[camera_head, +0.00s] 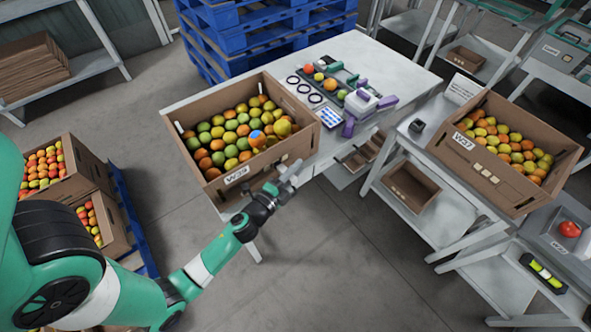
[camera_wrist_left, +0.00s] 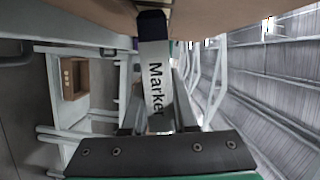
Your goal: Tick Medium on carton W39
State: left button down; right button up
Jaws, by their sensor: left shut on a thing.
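Carton W39 (camera_head: 215,189) is an open brown box full of green, yellow and orange tomatoes on the white table. Its label reads W39 on the near wall, with small pale marks to the right. My left gripper (camera_head: 284,183) is in front of that wall's right part and is shut on a marker. In the left wrist view the marker (camera_wrist_left: 157,85) is white with the word Marker and a black end. That end reaches the brown carton wall (camera_wrist_left: 215,14) at the top; I cannot tell whether it touches. The tick boxes are not readable. My right gripper is not in view.
Carton W37 (camera_head: 447,153) stands tilted on a stand at the right. Behind W39 the table (camera_head: 390,62) holds dark rings (camera_head: 303,88), a blue-dotted sheet (camera_head: 333,118) and purple-handled tools (camera_head: 349,128). Blue pallets (camera_head: 240,45) stand behind. Open floor lies in front of the table.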

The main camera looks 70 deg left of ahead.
pick_arm(q)
jog(key=shift+w, duration=0.1)
jog(key=d+b, duration=0.2)
jog(key=d, duration=0.1)
jog(key=w+d+b, duration=0.1)
jog(key=d, duration=0.1)
jog(key=shift+w+d+b, duration=0.2)
jog(key=shift+d+b, duration=0.15)
jog(key=shift+d, duration=0.05)
jog(key=shift+r, duration=0.1)
